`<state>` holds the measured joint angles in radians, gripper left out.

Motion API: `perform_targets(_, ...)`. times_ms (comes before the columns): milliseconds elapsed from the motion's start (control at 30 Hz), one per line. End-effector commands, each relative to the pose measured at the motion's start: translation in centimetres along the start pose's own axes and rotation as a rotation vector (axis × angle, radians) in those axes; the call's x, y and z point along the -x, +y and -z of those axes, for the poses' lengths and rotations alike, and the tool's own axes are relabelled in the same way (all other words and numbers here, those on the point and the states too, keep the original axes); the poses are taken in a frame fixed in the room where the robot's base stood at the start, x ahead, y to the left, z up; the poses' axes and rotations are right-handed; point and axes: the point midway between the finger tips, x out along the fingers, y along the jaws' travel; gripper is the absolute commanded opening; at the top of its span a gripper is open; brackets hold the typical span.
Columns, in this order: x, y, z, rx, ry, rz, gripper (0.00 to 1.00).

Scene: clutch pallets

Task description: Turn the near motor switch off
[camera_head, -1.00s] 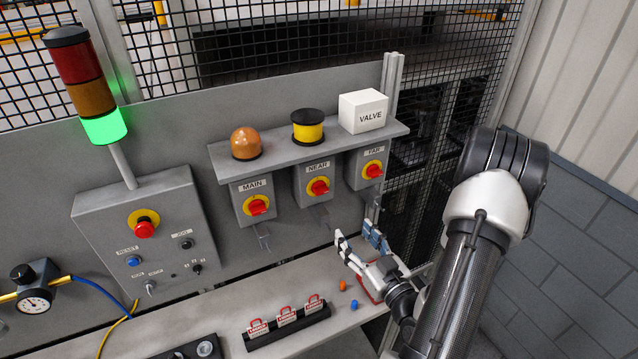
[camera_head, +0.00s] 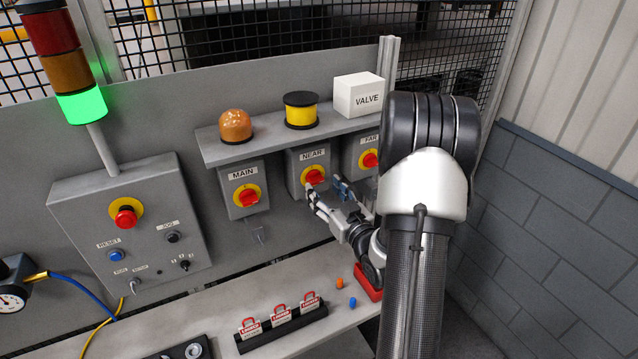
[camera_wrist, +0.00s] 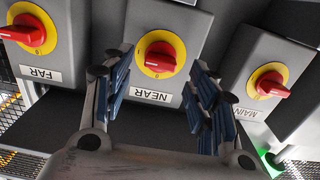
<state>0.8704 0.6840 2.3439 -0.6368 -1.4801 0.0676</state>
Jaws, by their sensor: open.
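The near motor switch (camera_head: 315,176) is a red rotary knob on a yellow disc, on a grey box labelled NEAR. In the wrist view its knob (camera_wrist: 160,57) lies between my fingers' directions, beyond the fingertips, with the red handle lying roughly crosswise. My gripper (camera_head: 328,185) is open and empty, its fingers pointing at the NEAR box from just in front and below. In the wrist view the open fingers (camera_wrist: 160,75) stand either side of the NEAR label. Contact with the knob cannot be told in the head view, where a fingertip overlaps the switch's lower edge.
The MAIN switch (camera_head: 247,196) is to the left and the FAR switch (camera_head: 369,160) to the right, partly behind my arm. Above is a shelf with an orange dome (camera_head: 235,126), a yellow-black beacon (camera_head: 301,110) and a VALVE box (camera_head: 358,95). Padlocks (camera_head: 281,314) stand on the bench.

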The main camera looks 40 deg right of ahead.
Motion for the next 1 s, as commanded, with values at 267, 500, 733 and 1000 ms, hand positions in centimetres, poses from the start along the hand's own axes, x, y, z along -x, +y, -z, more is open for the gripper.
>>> perform_targets(267,-3.4,-0.1,-0.1,0.0,-0.001,0.001,0.53)
perform_targets(500,-3.9,-0.1,-0.1,-0.001,-0.001,0.0,0.53)
perform_targets(733,-3.8,0.0,-0.1,0.0,-0.001,0.0,0.46)
perform_targets(1000,-3.8,0.0,-0.1,0.0,-0.001,0.0,0.28)
